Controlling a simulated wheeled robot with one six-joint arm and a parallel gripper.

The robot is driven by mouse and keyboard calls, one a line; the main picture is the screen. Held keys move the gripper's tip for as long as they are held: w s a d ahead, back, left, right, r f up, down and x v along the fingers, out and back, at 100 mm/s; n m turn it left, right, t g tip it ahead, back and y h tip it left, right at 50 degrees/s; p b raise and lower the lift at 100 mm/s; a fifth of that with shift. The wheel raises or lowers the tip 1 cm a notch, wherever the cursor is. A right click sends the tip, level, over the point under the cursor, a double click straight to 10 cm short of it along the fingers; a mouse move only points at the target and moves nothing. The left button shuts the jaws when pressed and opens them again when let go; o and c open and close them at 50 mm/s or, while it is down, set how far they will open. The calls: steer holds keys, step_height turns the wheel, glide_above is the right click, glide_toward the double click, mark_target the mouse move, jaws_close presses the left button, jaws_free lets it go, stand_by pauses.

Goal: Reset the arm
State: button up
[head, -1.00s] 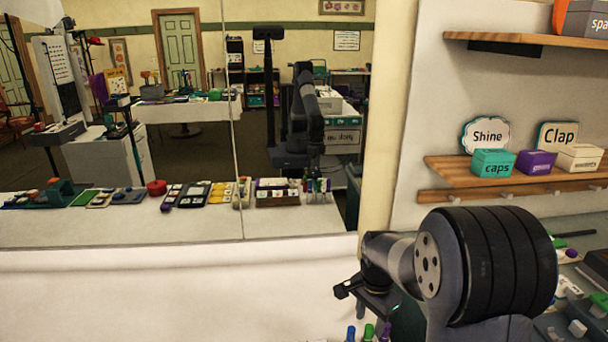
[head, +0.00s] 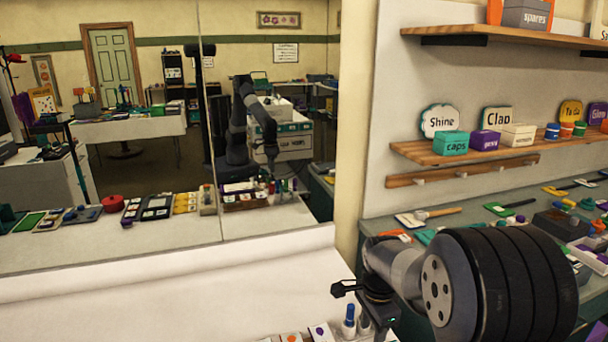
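My arm reaches into the lower right of the head view, bent at a large dark ribbed joint. My gripper (head: 346,289) hangs at the left end of the arm, low over the right end of the white surface. It is small and dark here, and I cannot see whether its fingers are apart. A bottle with a blue cap (head: 349,321) stands just below it. I cannot make out anything held in the gripper.
A green-grey bench (head: 375,226) with tools and small parts lies to the right. Above it, a wooden shelf (head: 408,150) bears a teal box (head: 451,143), a purple box (head: 484,141) and signs. A large mirror (head: 100,250) at left reflects the room. The white surface (head: 150,310) is mostly bare.

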step_height(320, 180, down, 8)
steer(key=shift+r, duration=0.25)
steer(key=shift+s, duration=0.1)
